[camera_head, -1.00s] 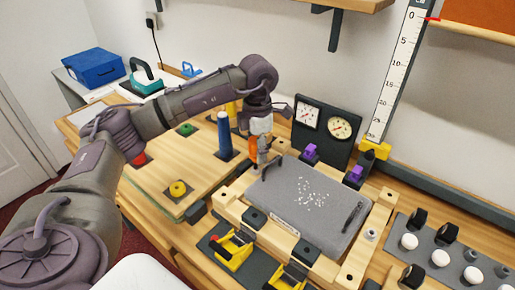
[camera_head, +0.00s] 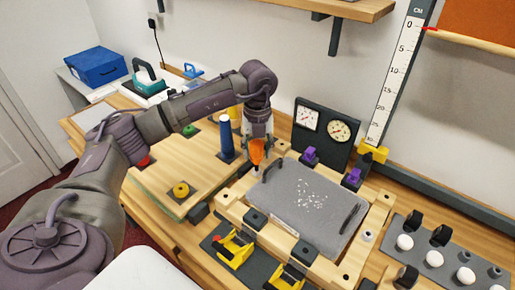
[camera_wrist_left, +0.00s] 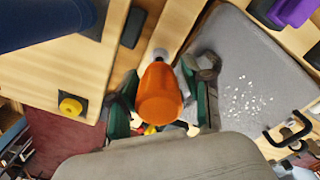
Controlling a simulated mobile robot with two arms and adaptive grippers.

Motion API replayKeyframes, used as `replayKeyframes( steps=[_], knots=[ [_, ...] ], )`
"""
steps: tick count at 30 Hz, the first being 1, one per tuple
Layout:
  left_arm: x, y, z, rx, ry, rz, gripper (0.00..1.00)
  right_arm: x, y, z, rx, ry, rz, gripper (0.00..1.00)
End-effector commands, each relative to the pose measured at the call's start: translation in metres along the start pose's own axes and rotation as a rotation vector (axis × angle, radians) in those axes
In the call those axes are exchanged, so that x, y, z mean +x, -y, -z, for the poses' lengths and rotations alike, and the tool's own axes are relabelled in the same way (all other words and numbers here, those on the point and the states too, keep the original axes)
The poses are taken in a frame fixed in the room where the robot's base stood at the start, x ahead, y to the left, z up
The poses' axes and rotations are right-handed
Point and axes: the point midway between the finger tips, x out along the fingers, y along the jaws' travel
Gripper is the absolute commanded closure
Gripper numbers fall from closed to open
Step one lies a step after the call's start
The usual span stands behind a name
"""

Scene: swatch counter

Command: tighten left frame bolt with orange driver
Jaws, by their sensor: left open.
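The orange driver (camera_head: 257,153) stands upright at the left corner of the pale wooden frame (camera_head: 236,205). In the left wrist view its orange handle (camera_wrist_left: 160,98) points toward the camera, with a grey part (camera_wrist_left: 160,54) beyond it. My left gripper (camera_head: 258,158) is open at the driver; in the wrist view its fingers (camera_wrist_left: 163,108) stand on either side of the handle, with gaps visible. The left frame bolt cannot be made out beneath the driver. A grey speckled panel (camera_head: 312,198) with dark handles lies within the frame. My right gripper is out of view.
A blue-handled tool (camera_head: 226,138) stands close left of the driver. Yellow clamps (camera_head: 236,248) line the frame's front. Purple clamps (camera_head: 309,154) and a dark gauge panel (camera_head: 326,128) stand behind.

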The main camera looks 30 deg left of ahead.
Motion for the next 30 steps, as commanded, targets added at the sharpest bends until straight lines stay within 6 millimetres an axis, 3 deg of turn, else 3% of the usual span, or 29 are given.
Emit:
replayKeyframes(
  steps=[1,10,14,24,30],
  knots=[
    [0.0,0.0,0.0,0.001,0.0,0.0,0.51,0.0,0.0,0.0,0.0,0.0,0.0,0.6],
    [0.0,0.0,0.0,0.004,0.0,0.0,1.0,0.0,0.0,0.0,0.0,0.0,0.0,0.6],
    [0.001,0.001,0.0,0.075,0.001,0.0,1.0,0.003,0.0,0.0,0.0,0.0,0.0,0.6],
    [0.002,0.002,0.003,0.683,0.003,0.0,1.0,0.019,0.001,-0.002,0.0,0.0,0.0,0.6],
    [-0.004,0.002,0.004,0.664,0.001,0.0,1.0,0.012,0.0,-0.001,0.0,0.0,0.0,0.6]
  ],
)
